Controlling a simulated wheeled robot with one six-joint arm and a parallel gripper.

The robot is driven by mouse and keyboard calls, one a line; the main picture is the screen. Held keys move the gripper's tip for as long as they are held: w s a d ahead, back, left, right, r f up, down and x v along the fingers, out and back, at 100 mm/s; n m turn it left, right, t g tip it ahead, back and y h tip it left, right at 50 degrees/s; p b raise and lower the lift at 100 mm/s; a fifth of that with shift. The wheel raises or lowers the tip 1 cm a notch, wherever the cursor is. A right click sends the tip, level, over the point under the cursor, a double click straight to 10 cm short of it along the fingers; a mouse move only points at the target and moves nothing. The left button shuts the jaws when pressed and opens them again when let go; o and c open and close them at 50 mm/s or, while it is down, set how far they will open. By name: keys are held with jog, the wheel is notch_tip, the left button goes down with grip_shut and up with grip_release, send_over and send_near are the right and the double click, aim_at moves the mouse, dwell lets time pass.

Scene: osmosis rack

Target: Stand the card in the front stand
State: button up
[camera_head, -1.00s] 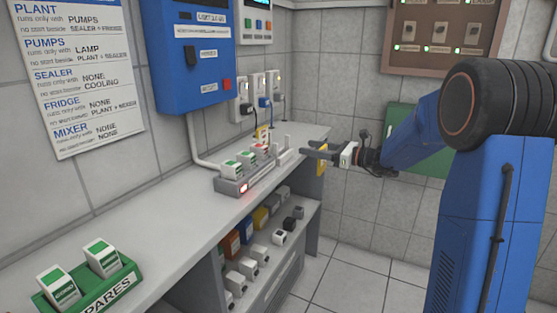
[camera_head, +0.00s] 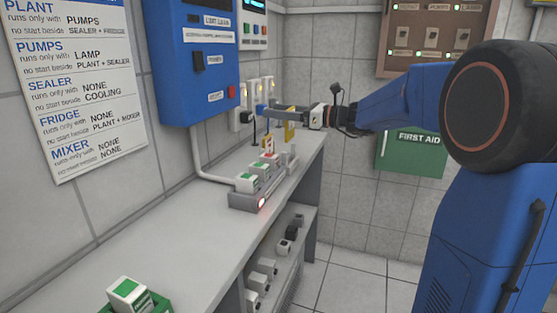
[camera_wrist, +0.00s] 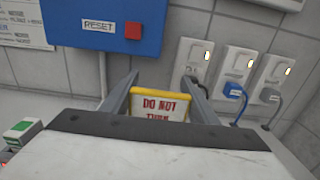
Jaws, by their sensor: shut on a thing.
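The card (camera_wrist: 160,104) has a yellow border and a pale face with red words starting "DO NOT". It sits between the two fingers of my gripper (camera_wrist: 161,82) in the wrist view, and its lower part is hidden. In the head view my gripper (camera_head: 284,110) is shut on the card (camera_head: 289,132), which hangs upright below the fingers, above the far end of the counter. A small pale upright piece (camera_head: 291,156) on the counter below may be a stand; I cannot tell. Another yellow item (camera_head: 267,146) stands just left of the card.
A grey rack (camera_head: 243,199) with green-and-white modules and a red light lies along the counter (camera_head: 178,238). Sockets with plugs (camera_head: 250,100) line the wall behind the gripper. A blue panel (camera_head: 195,60) hangs to the left. The near counter is mostly clear.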

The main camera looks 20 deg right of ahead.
aim_at(269, 139)
notch_tip(269, 139, down, 10)
jog(key=shift+s+r, duration=0.1)
jog(key=shift+c, duration=0.9)
jog(key=o, duration=1.2)
jog(key=shift+r, duration=0.1)
jog(key=shift+s+d, duration=0.1)
jog(key=shift+d, duration=0.15)
jog(key=v, duration=1.1)
jog(key=shift+s+d+r, duration=0.1)
jog(key=shift+d, duration=0.1)
